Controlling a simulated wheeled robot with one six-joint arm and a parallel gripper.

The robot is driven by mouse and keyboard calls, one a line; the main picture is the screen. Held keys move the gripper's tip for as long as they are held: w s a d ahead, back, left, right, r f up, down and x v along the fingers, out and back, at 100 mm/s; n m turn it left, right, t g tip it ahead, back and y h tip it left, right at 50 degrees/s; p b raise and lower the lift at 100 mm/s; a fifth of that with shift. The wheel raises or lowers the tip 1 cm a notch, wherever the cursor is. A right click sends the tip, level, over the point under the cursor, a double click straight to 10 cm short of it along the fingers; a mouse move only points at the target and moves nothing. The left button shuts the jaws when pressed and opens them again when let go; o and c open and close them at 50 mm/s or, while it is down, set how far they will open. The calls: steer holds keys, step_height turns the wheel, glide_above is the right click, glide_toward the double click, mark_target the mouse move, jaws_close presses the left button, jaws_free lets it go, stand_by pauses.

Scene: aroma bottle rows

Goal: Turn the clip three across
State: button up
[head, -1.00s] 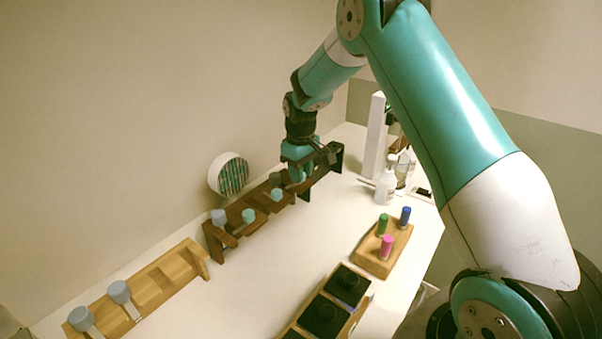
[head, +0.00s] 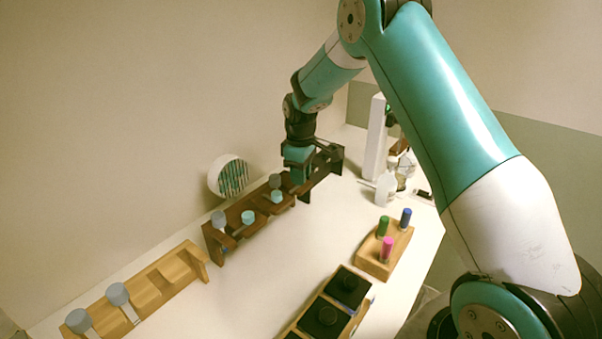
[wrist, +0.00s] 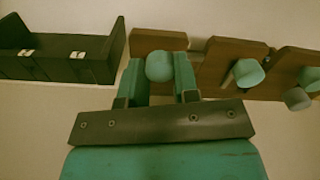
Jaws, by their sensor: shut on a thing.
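My gripper (head: 297,178) is over the right part of a dark brown wooden rack (head: 217,257). In the wrist view, my gripper (wrist: 160,70) is shut on a round teal cap (wrist: 159,67), with one finger on each side. The piece below that cap is mostly hidden. To its right are another teal cap (wrist: 248,73) and a grey cap (wrist: 296,98). In the head view, teal caps (head: 248,217) and grey caps (head: 218,217) sit along the rack. I cannot tell which part is the clip.
A black holder (wrist: 60,58) stands left of the held cap in the wrist view. A light wooden rack (head: 165,278) with grey caps is nearer. A small block (head: 378,262) holds coloured vials. A dark-topped box (head: 322,316) stands in front. White table lies between.

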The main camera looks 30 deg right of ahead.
steer(key=shift+w+r, duration=0.1)
steer(key=o, duration=0.9)
step_height(320, 180, up, 17)
steer(key=b, duration=0.3)
steer(key=shift+r, duration=0.2)
steer(key=s+a+y, duration=0.1)
steer(key=s+a, duration=1)
steer(key=s, duration=0.1)
steer(key=s+a+f+y, duration=0.1)
steer(key=s+a, duration=0.1)
steer(key=s, duration=0.5)
steer(key=s+a+f+y, duration=0.1)
steer(key=s+a, duration=0.2)
steer(key=s, duration=0.5)
steer(key=s+a+f+y, duration=0.1)
steer(key=s+a, duration=0.2)
steer(key=s, duration=0.4)
steer(key=shift+s+a+f+m, duration=0.25)
steer(key=shift+s+f+m, duration=0.05)
steer(key=shift+s, duration=0.05)
